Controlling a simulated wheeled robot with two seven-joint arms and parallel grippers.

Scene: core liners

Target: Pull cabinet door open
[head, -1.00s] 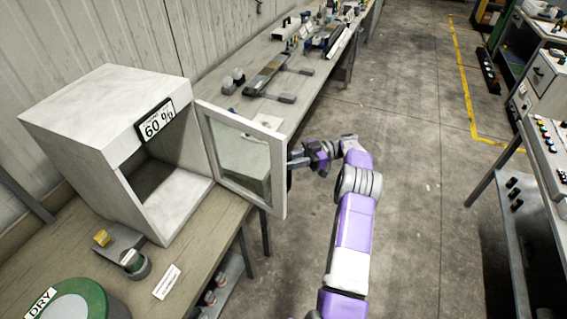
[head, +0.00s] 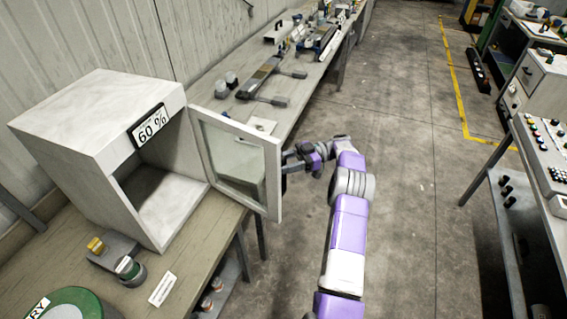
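The white cabinet (head: 95,130) stands on the bench at the left, with a "60 %" label on its top front edge. Its framed glass door (head: 235,160) stands wide open, swung out to the right over the bench edge. The cabinet's inside is visible and looks empty. My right gripper (head: 290,160) is at the outer edge of the door, on its right side. The fingertips are small and partly hidden by the door edge, so I cannot tell whether they are open or shut, or touch the handle. My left gripper is not in view.
The long bench (head: 205,235) carries a small device with a yellow part (head: 97,245), a green round container (head: 75,305) and a white card (head: 162,289). More tools lie farther back. The floor (head: 400,180) to the right is clear up to another workbench.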

